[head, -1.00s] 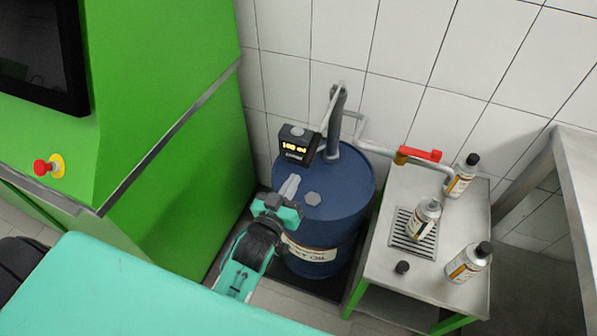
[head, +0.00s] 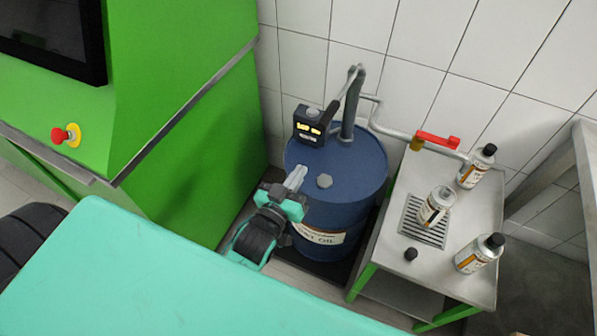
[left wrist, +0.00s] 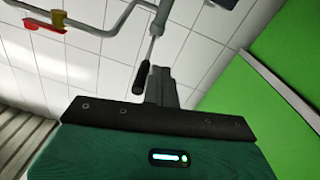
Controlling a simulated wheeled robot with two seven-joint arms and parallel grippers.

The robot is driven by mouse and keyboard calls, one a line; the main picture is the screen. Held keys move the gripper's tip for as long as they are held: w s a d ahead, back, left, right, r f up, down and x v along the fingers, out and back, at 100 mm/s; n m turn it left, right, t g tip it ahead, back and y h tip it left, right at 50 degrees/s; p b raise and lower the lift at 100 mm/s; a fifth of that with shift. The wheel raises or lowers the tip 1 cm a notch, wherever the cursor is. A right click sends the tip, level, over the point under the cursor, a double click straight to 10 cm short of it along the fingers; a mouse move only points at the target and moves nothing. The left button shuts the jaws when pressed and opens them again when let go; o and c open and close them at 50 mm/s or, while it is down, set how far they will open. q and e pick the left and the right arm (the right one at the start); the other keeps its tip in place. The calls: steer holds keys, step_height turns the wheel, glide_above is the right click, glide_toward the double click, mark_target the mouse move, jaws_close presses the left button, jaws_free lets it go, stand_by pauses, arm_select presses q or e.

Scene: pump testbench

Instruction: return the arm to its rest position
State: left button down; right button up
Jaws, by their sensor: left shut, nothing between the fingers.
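My left gripper (head: 295,178) is in the head view, in front of the blue oil drum (head: 350,178) and at its left edge in the picture. Its fingers are closed together with nothing between them. In the left wrist view the gripper fingers (left wrist: 158,85) point up toward the tiled wall, and the dark green gripper body fills the bottom. My right gripper is in neither view.
A pump with a lit display (head: 309,126) stands on the drum. A metal table (head: 385,250) at right holds several bottles, a black cap (head: 410,254) and a drain grate. A red-handled valve (head: 438,140) is on the pipe above. A green machine (head: 200,140) stands at left.

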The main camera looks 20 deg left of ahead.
arm_select(q)
steer(key=shift+f, duration=0.1)
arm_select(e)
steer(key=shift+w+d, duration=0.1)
